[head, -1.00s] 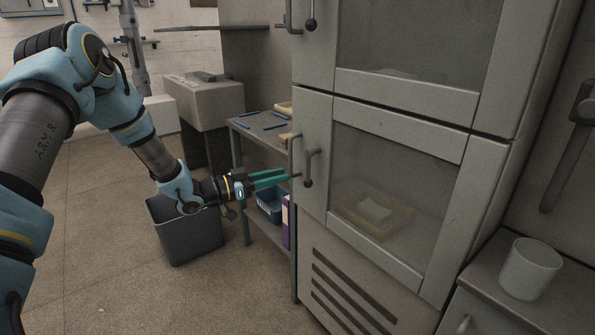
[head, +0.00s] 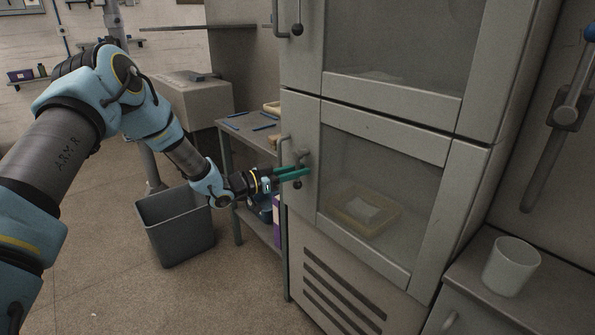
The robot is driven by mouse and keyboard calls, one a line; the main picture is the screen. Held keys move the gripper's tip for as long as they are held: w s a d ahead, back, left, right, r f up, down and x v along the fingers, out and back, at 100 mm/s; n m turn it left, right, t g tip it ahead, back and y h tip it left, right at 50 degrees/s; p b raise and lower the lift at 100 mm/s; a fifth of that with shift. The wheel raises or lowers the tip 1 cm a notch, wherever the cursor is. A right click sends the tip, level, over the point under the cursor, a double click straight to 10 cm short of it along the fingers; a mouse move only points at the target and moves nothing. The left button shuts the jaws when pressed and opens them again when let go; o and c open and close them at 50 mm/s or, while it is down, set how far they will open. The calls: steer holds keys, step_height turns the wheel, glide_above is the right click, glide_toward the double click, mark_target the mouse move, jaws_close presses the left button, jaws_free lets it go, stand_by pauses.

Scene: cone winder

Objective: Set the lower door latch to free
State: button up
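The lower cabinet door (head: 385,140) has a window and appears closed. Its latch (head: 297,184) is a small dark lever with a round knob at the door's left edge, hanging downward beside a bar handle (head: 285,150). My gripper (head: 306,171) reaches in from the left, with its green fingers level with the latch, just above the knob. The fingers overlap the lever in the head view and hide its middle. They lie close together, and I cannot tell whether they grip the lever or only stand at it.
An upper door (head: 390,90) with its own latch (head: 297,29) is above. A grey bin (head: 175,235) stands on the floor below my arm. A shelf cart (head: 235,130) is close behind my gripper. A white cup (head: 511,266) stands on the counter at right.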

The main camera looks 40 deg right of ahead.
jaws_close()
stand_by(1.2)
